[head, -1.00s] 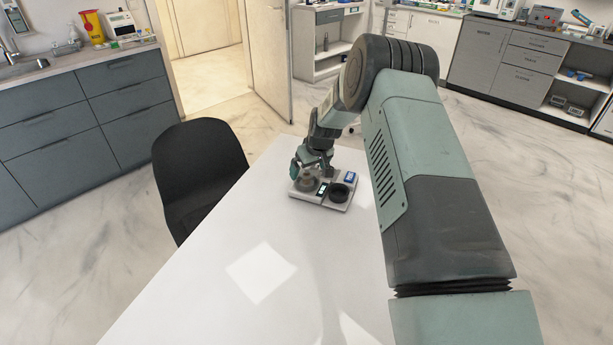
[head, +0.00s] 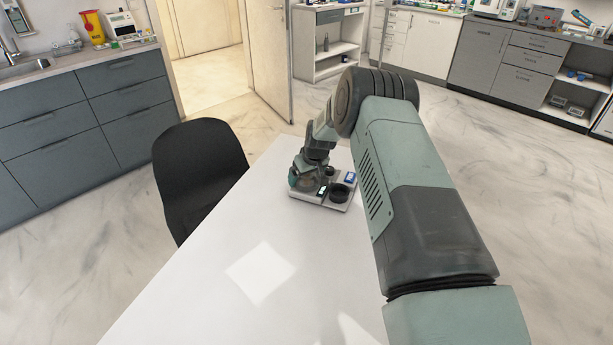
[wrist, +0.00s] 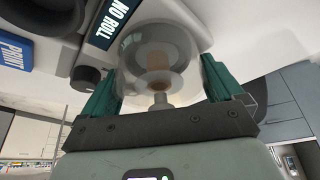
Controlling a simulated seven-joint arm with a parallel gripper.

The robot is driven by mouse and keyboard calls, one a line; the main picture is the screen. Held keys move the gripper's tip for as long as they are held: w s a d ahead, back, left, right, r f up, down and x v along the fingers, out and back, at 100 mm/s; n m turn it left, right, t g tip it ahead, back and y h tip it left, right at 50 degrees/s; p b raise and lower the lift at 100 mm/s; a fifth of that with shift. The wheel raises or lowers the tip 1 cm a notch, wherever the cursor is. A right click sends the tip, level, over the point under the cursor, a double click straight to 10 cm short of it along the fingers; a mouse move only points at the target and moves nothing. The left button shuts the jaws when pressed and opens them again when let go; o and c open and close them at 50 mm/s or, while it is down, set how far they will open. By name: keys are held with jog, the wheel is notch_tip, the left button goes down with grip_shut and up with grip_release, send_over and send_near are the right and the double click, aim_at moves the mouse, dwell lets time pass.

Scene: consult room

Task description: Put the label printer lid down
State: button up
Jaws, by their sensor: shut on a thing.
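The label printer (head: 325,205) is a flat pale unit on the far end of the white table, with a dark round part at its right. In the wrist view its "NO ROLL" display (wrist: 110,22) and blue "PRINT" button (wrist: 14,50) show. A clear domed lid (wrist: 158,40) stands between the teal fingers of my gripper (wrist: 160,82), which is shut on it. A knob-like stem and a brownish part show through the dome. In the head view my gripper (head: 306,178) is over the printer's left part. I cannot tell whether the lid's rim touches the printer.
The white table (head: 215,290) is otherwise bare. A black chair (head: 198,165) stands at its left edge. Grey drawer cabinets (head: 70,120) line the left wall, and an open door (head: 268,55) is behind. More counters (head: 510,65) stand at the back right.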

jog(key=r, duration=0.6)
jog(key=d+r, duration=0.1)
jog(key=r, duration=0.2)
jog(key=shift+s+r, duration=0.2)
jog(key=shift+s, duration=0.05)
jog(key=s+d+f+n+g+y, duration=0.1)
jog(key=s+d+f+n+y, duration=0.1)
jog(key=s+d+n, duration=0.4)
jog(key=n+g, duration=0.3)
jog(key=n, duration=0.4)
send_over(347, 236)
jog(key=d, duration=0.1)
jog(key=shift+n+g, duration=0.3)
jog(key=f, duration=0.6)
jog(key=shift+w+d, duration=0.1)
jog(key=shift+d, duration=0.15)
jog(key=shift+w+f, duration=0.1)
jog(key=shift+f, duration=2.05)
jog(key=shift+f, duration=0.1)
jog(key=o, duration=0.7)
jog(key=shift+c, duration=0.2)
